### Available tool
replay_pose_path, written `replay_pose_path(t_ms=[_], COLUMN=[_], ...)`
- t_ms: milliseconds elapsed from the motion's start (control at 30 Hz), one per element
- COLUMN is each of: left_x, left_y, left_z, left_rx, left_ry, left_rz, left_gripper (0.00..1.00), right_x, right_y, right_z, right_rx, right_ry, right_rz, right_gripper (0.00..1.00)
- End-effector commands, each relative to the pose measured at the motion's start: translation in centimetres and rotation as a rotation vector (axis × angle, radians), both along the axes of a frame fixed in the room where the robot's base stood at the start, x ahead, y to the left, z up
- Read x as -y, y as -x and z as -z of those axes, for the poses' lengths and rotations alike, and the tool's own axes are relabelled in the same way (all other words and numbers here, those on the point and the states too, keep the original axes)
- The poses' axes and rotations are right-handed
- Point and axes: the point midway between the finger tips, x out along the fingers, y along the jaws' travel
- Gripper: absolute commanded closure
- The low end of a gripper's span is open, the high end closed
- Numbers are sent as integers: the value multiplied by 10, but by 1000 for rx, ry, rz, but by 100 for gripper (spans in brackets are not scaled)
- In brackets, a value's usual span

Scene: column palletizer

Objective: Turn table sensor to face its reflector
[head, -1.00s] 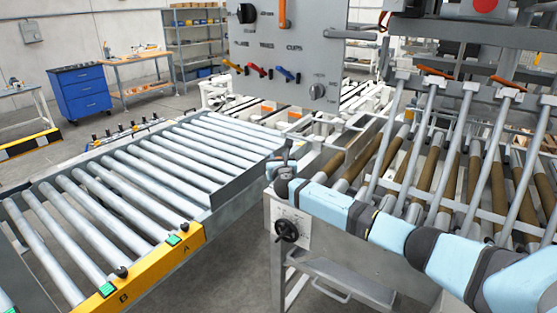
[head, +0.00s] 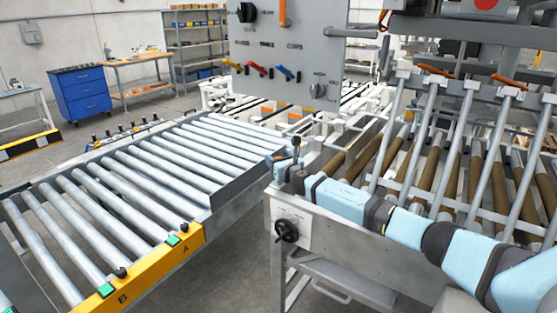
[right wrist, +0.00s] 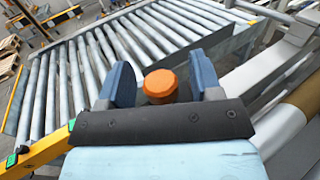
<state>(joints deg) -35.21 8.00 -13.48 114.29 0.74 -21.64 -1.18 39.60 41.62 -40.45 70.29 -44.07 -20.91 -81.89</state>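An orange round cap (right wrist: 160,86), possibly the top of the table sensor, sits between the two blue fingers of my right gripper (right wrist: 162,82) in the right wrist view. The fingers are apart, with a gap visible on each side of the cap. In the head view my right gripper (head: 287,162) is at the near right corner of the roller conveyor, beside the roller table; the cap is not clear there. Which way the sensor faces is hidden. I cannot make out the reflector. My left gripper is not in view.
The roller conveyor (head: 140,180) with a yellow front rail (head: 150,270) lies left. A grey control panel (head: 285,60) hangs behind. Open floor lies between conveyor and table.

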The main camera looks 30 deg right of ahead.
Motion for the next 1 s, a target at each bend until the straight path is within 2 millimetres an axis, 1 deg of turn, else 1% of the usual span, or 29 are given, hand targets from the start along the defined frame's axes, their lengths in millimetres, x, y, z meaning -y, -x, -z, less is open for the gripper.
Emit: replay_pose_path(t_ms=[167, 267, 367, 600, 700, 833, 1000], left_x=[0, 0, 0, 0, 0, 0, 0], left_y=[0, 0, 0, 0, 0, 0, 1], left_z=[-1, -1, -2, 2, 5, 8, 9], left_rx=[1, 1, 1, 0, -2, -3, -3], left_ry=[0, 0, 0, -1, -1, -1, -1], left_rz=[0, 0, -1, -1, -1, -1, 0], left_gripper=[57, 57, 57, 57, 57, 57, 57], right_x=[0, -1, -3, -10, -13, -15, -17], right_y=[2, 11, 28, 84, 104, 124, 136], right_z=[0, 1, 1, 2, 2, 1, 0], right_rx=[0, 0, -2, -2, -2, -1, 0], right_ry=[0, 2, 2, 2, 3, 2, 1], right_rz=[0, 0, -1, -1, -2, -1, 1], right_gripper=[41, 41, 41, 41, 41, 41, 41])
